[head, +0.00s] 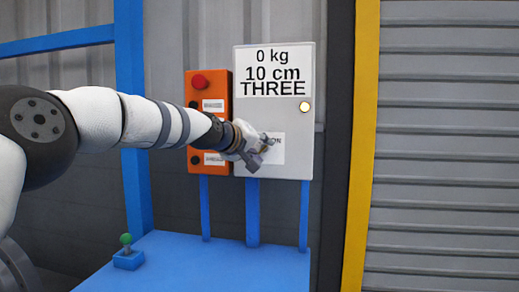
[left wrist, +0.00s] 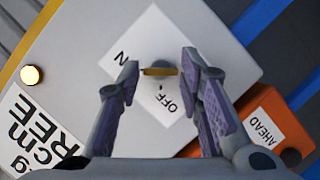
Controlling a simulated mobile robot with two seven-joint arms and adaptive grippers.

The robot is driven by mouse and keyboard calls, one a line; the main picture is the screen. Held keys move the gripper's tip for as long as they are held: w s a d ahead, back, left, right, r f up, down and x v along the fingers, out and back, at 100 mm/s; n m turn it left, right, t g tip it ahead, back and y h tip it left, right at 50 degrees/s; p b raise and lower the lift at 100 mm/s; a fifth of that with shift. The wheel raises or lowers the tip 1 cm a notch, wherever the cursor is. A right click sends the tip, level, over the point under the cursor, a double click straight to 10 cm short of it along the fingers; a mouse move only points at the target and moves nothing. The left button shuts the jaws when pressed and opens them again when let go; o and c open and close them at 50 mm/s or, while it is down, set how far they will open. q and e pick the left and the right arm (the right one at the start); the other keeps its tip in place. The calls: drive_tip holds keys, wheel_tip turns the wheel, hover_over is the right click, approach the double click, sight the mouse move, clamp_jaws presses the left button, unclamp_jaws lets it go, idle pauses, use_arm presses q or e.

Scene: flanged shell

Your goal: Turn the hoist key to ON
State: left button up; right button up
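The hoist key (left wrist: 160,72) shows in the left wrist view as a short brass bar, lying crosswise between my fingers. Its white label plate (left wrist: 150,30) reads OFF below the key, with an N at the upper left; the rest of that word is hidden by a finger. In the head view the plate (head: 278,150) is on the light grey cabinet (head: 300,168), and my gripper hides the key. My left gripper (head: 267,147) is at the plate, its fingers open on either side of the key (left wrist: 158,78). I cannot tell whether they touch it. My right gripper is out of view.
The cabinet sign (head: 273,73) reads 0 kg, 10 cm, THREE, and a lamp (head: 305,106) glows beside it. An orange box (head: 194,89) with a red button (head: 199,81) adjoins the left. A green-knobbed lever (head: 126,240) stands on the blue bench (head: 215,265).

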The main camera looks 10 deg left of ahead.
use_arm(q)
drive_tip(key=shift+o, duration=0.2)
drive_tip(key=shift+s, duration=0.1)
drive_tip(key=v, duration=1.2)
drive_tip(key=shift+f, duration=0.15)
